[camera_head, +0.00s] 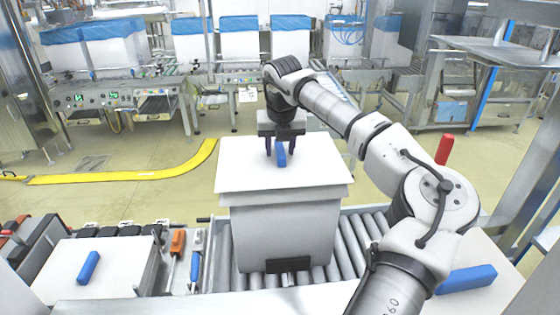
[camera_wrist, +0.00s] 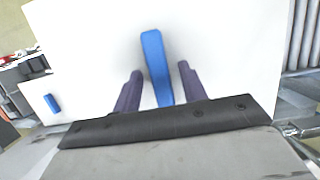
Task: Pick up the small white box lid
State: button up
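A white box lid (camera_head: 245,175) with a blue bar handle (camera_head: 281,153) lies on top of a white box (camera_head: 285,235) in the middle. In the wrist view the lid (camera_wrist: 225,50) fills most of the picture, with the blue handle (camera_wrist: 155,60) standing out from it. My gripper (camera_head: 280,150) is over the lid, pointing down, fingers at the handle. In the wrist view my gripper (camera_wrist: 160,80) is open, one dark finger on each side of the handle, with gaps on both sides. Whether the fingertips touch the lid I cannot tell.
The box stands on a roller conveyor (camera_head: 350,245). Another white panel (camera_head: 115,262) with a blue handle (camera_head: 88,267) lies at the left, beside screwdrivers (camera_head: 177,250). A blue bar (camera_head: 465,280) and a red bar (camera_head: 444,149) are at the right. White boxes with blue liners (camera_head: 240,40) stand behind.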

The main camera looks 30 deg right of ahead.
grip_shut()
jog(key=shift+r, duration=0.1)
